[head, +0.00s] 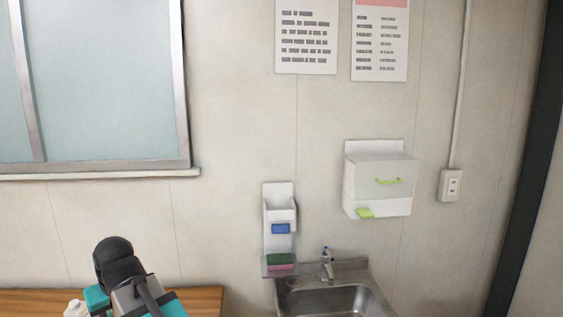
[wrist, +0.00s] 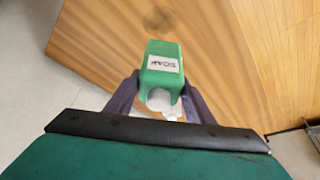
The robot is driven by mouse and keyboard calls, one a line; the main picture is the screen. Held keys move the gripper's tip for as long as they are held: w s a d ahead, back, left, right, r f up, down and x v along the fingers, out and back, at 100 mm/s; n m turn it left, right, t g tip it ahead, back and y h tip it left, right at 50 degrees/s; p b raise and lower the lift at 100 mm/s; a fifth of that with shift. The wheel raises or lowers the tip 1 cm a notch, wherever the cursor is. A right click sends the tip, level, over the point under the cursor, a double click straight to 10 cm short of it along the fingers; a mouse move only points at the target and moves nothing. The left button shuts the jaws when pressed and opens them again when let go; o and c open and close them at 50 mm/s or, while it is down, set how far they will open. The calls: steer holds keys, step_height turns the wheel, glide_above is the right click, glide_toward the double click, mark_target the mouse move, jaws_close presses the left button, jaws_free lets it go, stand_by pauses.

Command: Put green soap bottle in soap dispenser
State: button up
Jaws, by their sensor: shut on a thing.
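The green soap bottle (wrist: 162,60) has a white label reading SOAP and a white cap, and it shows in the wrist view between the two dark fingers. My gripper (wrist: 158,92) is shut on it. Behind it in the wrist view are a wooden surface and the floor. In the head view my arm is at the lower left and the bottle cannot be made out. The white soap dispenser (head: 279,213) appears to be the wall holder left of the sink, with an open top and a blue patch on its front. My gripper is apart from it.
A steel sink (head: 335,300) with a faucet (head: 327,264) stands below the dispenser. A small shelf (head: 268,270) holds a green and pink sponge (head: 281,262). A white box (head: 381,190) hangs at the right. A wooden table (head: 205,299) is at lower left.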

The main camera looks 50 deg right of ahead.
steer(key=shift+w+d, duration=0.1)
steer(key=shift+d, duration=0.05)
steer(key=w+d+r+m+h+p, duration=0.1)
steer(key=d+r+p, duration=0.1)
steer(key=d+r, duration=0.5)
steer(key=w+d+r+m+p, duration=0.1)
steer(key=d+r+m+p, duration=0.2)
steer(key=d, duration=0.8)
steer(key=w+d+r+h+p, duration=0.1)
steer(key=d+r+p, duration=0.1)
steer(key=d+r, duration=0.55)
steer(key=s+d+r+m+p, duration=0.1)
steer(key=d+r, duration=0.3)
steer(key=d, duration=0.4)
steer(key=s+d+r+m+p, duration=0.1)
steer(key=s+d+r+p, duration=0.2)
steer(key=d, duration=0.6)
steer(key=s+d+r+m+g+h+p, duration=0.1)
steer(key=s+d+r, duration=0.3)
steer(key=d, duration=0.5)
step_height(320, 180, up, 3)
steer(key=shift+f+m+p, duration=0.1)
steer(key=shift+m+p, duration=0.35)
steer(key=shift+m, duration=0.15)
steer(key=shift+d+f, duration=0.1)
